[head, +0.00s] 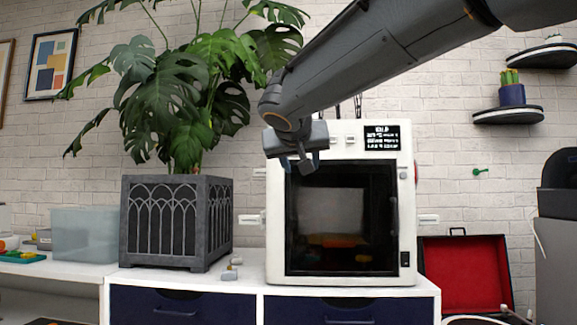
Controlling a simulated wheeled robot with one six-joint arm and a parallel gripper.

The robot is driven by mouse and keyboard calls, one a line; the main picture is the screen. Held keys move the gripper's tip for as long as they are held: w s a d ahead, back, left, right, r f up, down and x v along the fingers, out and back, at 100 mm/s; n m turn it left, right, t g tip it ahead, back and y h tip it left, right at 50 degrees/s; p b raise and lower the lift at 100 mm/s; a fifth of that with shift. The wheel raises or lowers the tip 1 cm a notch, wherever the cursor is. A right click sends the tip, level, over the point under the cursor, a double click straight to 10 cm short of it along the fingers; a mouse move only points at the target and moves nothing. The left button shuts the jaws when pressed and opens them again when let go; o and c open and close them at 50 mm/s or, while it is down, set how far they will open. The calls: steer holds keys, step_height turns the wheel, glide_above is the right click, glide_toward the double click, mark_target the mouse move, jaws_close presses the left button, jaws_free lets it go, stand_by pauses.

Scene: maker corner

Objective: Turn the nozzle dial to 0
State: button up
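A white 3D printer (276,235) with a dark glass door stands on the white cabinet. A small black display (381,138) with white text sits at its upper right. My gripper (300,164) points down in front of the printer's upper left front, over the top left of the door. Its fingers are small and dark here, and I cannot tell whether they are apart or closed. No nozzle dial can be made out clearly; my gripper covers part of the upper front panel. Small pale labels (350,141) show on that panel right of my gripper.
A grey planter (212,230) with a large leafy plant (190,80) stands left of the printer. Small grey pieces (230,274) lie between them. A translucent bin (83,234) is at far left. An open red-lined case (462,272) is to the right.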

steer(key=s+a+r+m+t+b, duration=0.1)
steer(key=a+r+t+b, duration=0.25)
steer(key=r+b, duration=0.35)
steer(key=w, duration=0.7)
steer(key=shift+w+r+p, duration=0.25)
steer(key=shift+r+p, duration=0.1)
steer(key=shift+r, duration=0.05)
steer(key=shift+d, duration=0.15)
steer(key=c, duration=1)
steer(key=shift+c, duration=0.2)
